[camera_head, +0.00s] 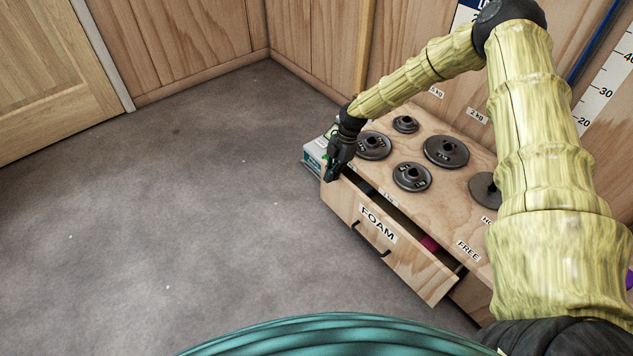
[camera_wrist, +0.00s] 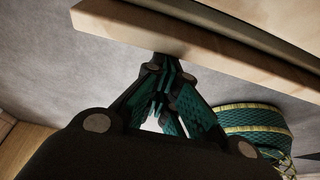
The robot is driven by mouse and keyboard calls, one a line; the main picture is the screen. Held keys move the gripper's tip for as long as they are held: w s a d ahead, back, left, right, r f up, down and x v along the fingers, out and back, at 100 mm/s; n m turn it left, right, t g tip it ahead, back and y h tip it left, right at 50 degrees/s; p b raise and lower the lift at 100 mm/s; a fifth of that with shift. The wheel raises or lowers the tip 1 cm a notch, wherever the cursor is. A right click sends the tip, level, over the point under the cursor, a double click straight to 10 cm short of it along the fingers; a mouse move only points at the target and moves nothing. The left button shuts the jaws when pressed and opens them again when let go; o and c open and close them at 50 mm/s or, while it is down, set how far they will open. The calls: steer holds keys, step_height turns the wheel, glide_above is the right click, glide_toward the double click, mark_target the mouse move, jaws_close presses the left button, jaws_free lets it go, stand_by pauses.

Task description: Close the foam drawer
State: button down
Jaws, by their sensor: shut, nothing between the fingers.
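The foam drawer (camera_head: 372,232) is a wooden drawer with a FOAM label and a dark handle (camera_head: 371,239). In the head view it stands partly out of the wooden cabinet (camera_head: 450,187), with a dark gap behind its front and something pink inside. My gripper (camera_head: 331,174) is at the far left end of the drawer front, its fingers together and empty. In the wrist view the fingers of my gripper (camera_wrist: 158,75) point at the pale edge of the drawer front (camera_wrist: 190,45). I cannot tell whether they touch it.
Several dark weight plates (camera_head: 446,151) sit on the cabinet top. A box (camera_head: 316,156) stands beside the cabinet's left end. Grey floor (camera_head: 180,210) in front of the drawer is clear. My arm hangs over the cabinet's right part.

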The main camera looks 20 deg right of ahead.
steer(key=shift+w+d, duration=0.35)
steer(key=shift+d, duration=0.55)
steer(key=shift+w+d, duration=0.3)
steer(key=shift+d, duration=0.6)
steer(key=shift+a, duration=0.1)
